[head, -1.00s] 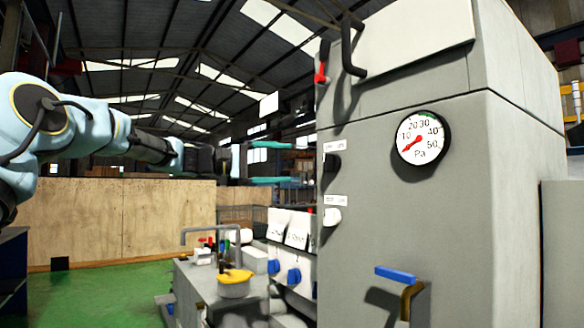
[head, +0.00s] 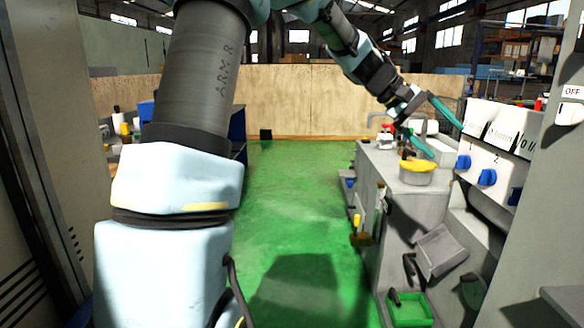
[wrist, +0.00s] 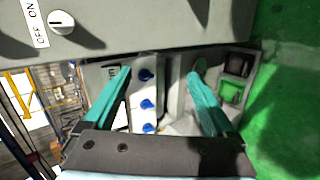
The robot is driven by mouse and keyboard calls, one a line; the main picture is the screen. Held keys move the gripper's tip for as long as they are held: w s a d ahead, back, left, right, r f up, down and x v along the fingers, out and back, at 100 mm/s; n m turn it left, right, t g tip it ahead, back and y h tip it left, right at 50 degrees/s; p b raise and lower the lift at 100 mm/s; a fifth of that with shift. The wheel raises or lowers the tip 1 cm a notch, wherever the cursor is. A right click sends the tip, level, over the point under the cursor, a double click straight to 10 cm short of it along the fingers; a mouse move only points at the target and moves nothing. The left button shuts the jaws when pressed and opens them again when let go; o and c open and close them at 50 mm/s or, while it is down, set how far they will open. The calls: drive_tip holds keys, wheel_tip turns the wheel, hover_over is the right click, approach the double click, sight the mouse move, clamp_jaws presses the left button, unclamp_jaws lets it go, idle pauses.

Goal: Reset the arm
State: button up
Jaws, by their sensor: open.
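My gripper (head: 432,127) is at the upper right in the head view, in front of the grinder's panel with blue knobs (head: 487,177). Its two teal fingers are spread wide with nothing between them. In the wrist view the open fingers (wrist: 160,92) point toward the grinder, with the blue knobs (wrist: 147,104) seen between them. My arm reaches across the top of the head view from the left.
The grinder bench (head: 400,205) carries a yellow-topped round part (head: 417,166). A green tray (head: 409,309) is low at the bench front. Green floor (head: 290,220) is clear up to the wooden partition (head: 300,102). An ON/OFF switch (wrist: 62,22) shows in the wrist view.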

drive_tip(key=s+a+f+t+y+p, duration=0.15)
drive_tip(key=a+f, duration=0.25)
drive_tip(key=a, duration=0.4)
drive_tip(key=a+f+n+t+y, duration=0.1)
drive_tip(key=a+f+y, duration=0.25)
drive_tip(key=a, duration=0.35)
drive_tip(key=a+f+t+y, duration=0.1)
drive_tip(key=a+f, duration=0.3)
drive_tip(key=a, duration=0.4)
drive_tip(key=s+a+f+y+p, duration=0.1)
drive_tip(key=s+a, duration=0.3)
drive_tip(key=a, duration=0.4)
drive_tip(key=s+a+f+y+p, duration=0.1)
drive_tip(key=s+a+f+y, duration=0.1)
drive_tip(key=s+a, duration=0.3)
drive_tip(key=a+f, duration=0.1)
drive_tip(key=a, duration=0.2)
drive_tip(key=shift+a+f+y, duration=0.15)
drive_tip(key=shift+a+y, duration=0.05)
drive_tip(key=shift+y, duration=0.2)
